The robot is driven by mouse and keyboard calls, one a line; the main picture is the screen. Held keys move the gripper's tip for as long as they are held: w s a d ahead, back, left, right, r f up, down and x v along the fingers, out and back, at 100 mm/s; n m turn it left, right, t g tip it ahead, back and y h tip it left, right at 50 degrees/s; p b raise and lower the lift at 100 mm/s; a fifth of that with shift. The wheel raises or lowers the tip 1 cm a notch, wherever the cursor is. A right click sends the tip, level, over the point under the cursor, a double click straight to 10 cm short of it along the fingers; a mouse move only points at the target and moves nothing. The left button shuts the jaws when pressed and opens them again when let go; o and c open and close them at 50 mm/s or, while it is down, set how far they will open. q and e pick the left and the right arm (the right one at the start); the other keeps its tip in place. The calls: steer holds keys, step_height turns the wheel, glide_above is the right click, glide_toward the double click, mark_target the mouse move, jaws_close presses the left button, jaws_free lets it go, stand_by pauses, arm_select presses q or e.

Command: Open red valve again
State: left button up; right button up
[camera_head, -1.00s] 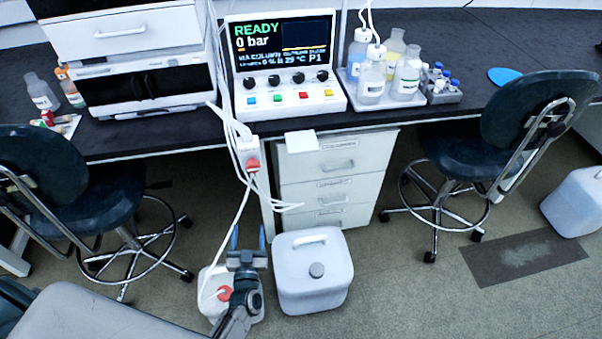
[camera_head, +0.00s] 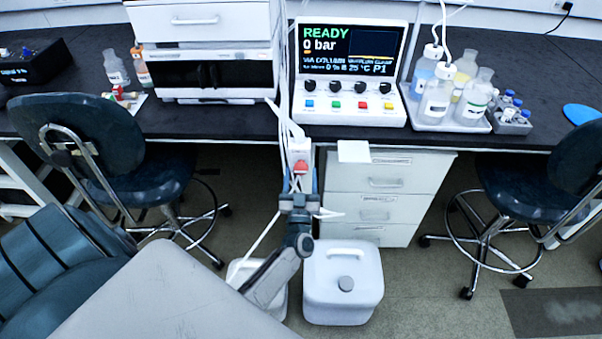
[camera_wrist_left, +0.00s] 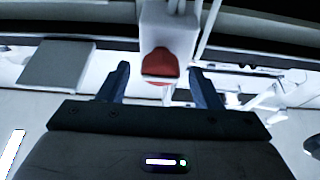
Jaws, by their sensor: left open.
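The red valve (camera_head: 301,168) is a small red handle on a white block (camera_head: 298,149) that hangs at the front edge of the bench. In the left wrist view the red valve (camera_wrist_left: 159,65) lies ahead, between the two fingertips in the picture. My left gripper (camera_head: 300,178) is open, with its fingers pointing at the valve from just below in the head view. The fingers (camera_wrist_left: 158,82) stand on both sides of the red handle with gaps showing, and I cannot tell how deep they reach. My right gripper is not in view.
A white drawer cabinet (camera_head: 372,203) stands right of the valve. White canisters (camera_head: 343,284) are on the floor below. White tubes hang around the block. The control panel (camera_head: 349,73) reads READY, 0 bar. Stools (camera_head: 95,145) stand at both sides.

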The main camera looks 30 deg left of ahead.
arm_select(q)
steer(key=shift+w+a+r, duration=0.1)
steer(key=shift+w+a, duration=0.1)
steer(key=shift+w, duration=0.1)
steer(key=c, duration=1)
